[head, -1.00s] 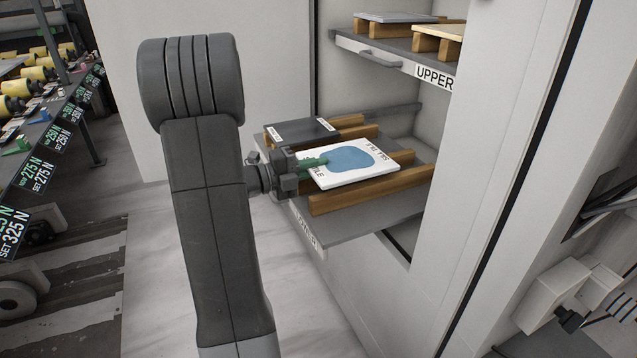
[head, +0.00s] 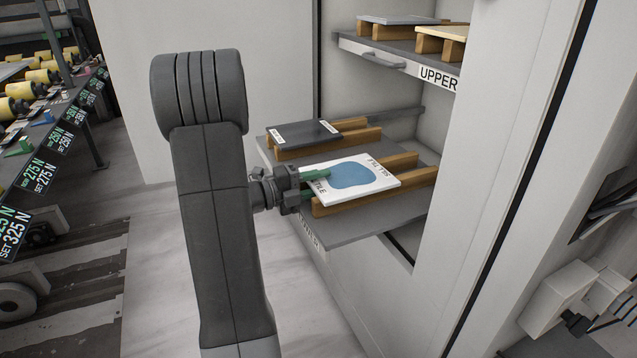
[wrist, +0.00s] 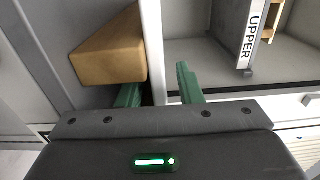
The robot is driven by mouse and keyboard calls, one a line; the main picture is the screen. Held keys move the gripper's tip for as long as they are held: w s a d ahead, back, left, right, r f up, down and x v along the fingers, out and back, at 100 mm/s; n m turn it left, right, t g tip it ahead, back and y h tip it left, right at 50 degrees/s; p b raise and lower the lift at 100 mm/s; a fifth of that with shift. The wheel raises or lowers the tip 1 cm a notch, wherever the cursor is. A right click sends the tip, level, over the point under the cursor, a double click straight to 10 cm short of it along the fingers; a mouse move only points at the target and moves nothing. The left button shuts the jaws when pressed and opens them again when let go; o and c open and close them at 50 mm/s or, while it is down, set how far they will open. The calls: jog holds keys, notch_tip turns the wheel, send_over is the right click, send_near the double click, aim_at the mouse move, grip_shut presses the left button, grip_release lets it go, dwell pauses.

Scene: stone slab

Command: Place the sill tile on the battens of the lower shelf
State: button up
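The sill tile (head: 384,180) is a white slab with a blue patch and dark lettering. In the head view it lies flat over the two front wooden battens (head: 418,179) of the lower shelf (head: 350,232). The wrist view shows it edge-on (wrist: 152,40), close against a batten (wrist: 108,48). My gripper (head: 308,185) is at the tile's left edge, one green finger above and one below. In the wrist view a gap shows between the upper finger and the tile, so the fingers look open around it.
A dark tile (head: 303,132) with white labels lies on battens behind the sill tile. The upper shelf (head: 395,58) above holds more slabs on battens. The cabinet's white wall (head: 480,150) stands right of the shelf. A rack of rollers is at far left.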

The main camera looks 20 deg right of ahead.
jog(key=shift+r, duration=0.1)
jog(key=shift+a+r, duration=0.1)
jog(key=shift+a, duration=0.15)
jog(key=a+p, duration=0.2)
jog(key=a, duration=0.9)
jog(key=shift+s+a+p, duration=0.25)
jog(key=shift+s+p, duration=0.1)
jog(key=shift+p, duration=0.05)
jog(key=shift+c, duration=0.2)
